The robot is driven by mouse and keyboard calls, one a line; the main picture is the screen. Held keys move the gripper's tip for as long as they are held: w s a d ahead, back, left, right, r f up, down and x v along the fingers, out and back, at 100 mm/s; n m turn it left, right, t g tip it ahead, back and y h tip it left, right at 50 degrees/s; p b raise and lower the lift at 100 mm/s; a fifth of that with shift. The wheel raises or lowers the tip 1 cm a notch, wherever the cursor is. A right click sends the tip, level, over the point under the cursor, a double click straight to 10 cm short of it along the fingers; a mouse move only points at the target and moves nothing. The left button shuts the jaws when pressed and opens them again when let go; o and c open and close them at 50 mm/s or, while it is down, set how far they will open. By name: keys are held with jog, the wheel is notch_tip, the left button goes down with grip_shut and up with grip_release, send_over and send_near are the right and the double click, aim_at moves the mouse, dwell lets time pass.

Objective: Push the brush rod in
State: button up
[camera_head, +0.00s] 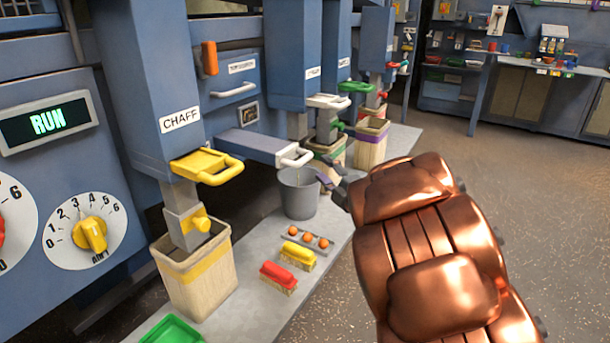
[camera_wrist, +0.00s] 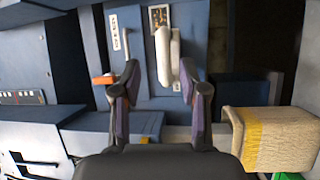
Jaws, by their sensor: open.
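A blue-grey bar with a white loop handle (camera_head: 292,157) sticks out of the machine front above the grey bucket; I take it to be the brush rod. In the wrist view, its white handle (camera_wrist: 168,57) shows ahead of and between the fingertips, closer to the right finger. My gripper (camera_head: 331,183) is just right of the handle in the head view, beside the bucket's rim. Its two fingers (camera_wrist: 160,80) are apart, with nothing held. I cannot tell whether a finger touches the handle.
The grey bucket (camera_head: 299,193) stands on the platform below the handle. Red (camera_head: 279,277) and yellow (camera_head: 298,254) brushes lie nearby, before a rack of orange balls (camera_head: 308,238). A wooden bin (camera_head: 195,278) stands under the yellow CHAFF handle (camera_head: 207,166). The floor at right is clear.

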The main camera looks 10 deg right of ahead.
aim_at(304, 159)
jog(key=shift+n+y, duration=0.5)
jog(key=shift+y, duration=0.2)
jog(key=shift+a+f+b+x, duration=0.15)
jog(key=shift+b+x, duration=0.2)
jog(key=shift+x, duration=0.95)
jog(key=shift+a+f+b+x, duration=0.1)
jog(key=shift+a+b+x, duration=0.15)
jog(key=shift+x, duration=1.05)
jog(key=shift+a+f+b+x, duration=0.1)
jog(key=shift+b+x, duration=0.3)
jog(key=shift+x, duration=0.9)
jog(key=shift+s, duration=0.15)
grip_shut()
